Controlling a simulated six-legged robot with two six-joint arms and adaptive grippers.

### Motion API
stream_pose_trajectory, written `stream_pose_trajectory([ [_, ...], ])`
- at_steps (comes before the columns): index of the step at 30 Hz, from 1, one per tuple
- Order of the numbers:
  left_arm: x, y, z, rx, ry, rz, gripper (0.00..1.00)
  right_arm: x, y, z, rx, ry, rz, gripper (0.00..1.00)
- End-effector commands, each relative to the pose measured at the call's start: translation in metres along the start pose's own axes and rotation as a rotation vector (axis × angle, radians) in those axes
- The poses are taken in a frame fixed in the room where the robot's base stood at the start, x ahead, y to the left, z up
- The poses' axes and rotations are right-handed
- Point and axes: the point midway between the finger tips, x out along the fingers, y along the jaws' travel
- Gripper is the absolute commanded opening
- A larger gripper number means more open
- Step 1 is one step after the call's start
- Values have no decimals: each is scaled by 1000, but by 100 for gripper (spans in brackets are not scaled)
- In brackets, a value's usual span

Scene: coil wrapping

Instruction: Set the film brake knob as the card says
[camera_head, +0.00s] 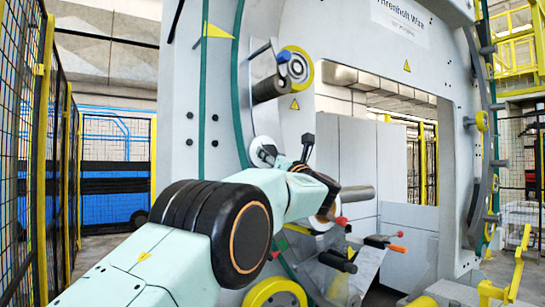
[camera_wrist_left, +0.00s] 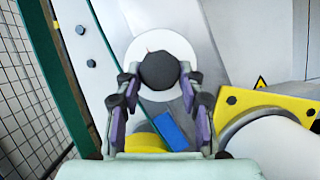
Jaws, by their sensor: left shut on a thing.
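The film brake knob (camera_wrist_left: 158,70) is a dark round knob in front of a white disc on the grey machine face. My left gripper (camera_wrist_left: 158,85) has its two fingers on either side of the knob and is shut on it. A faint reddish mark shows on the disc (camera_wrist_left: 152,45) above the knob. In the head view, my left gripper (camera_head: 274,155) is at the white disc (camera_head: 261,148), and my wrist and fingers hide most of the knob. I cannot make out a card with a setting. My right gripper is not in view.
A film roll holder (camera_head: 270,88) with a yellow ring sticks out above the disc. Levers with red and orange ends (camera_head: 396,248) stand out to the lower right. Mesh fencing (camera_head: 60,150) stands left.

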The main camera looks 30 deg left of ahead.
Motion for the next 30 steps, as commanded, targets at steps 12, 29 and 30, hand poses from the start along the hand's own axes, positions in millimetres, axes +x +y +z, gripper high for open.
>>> stream_pose_trajectory([
  [12,-3,-2,4,23,-9,-15,7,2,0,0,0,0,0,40],
  [29,-1,3,8,402,-11,-168,7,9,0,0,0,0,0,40],
  [30,-1,3,8,438,-11,-184,7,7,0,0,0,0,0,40],
])
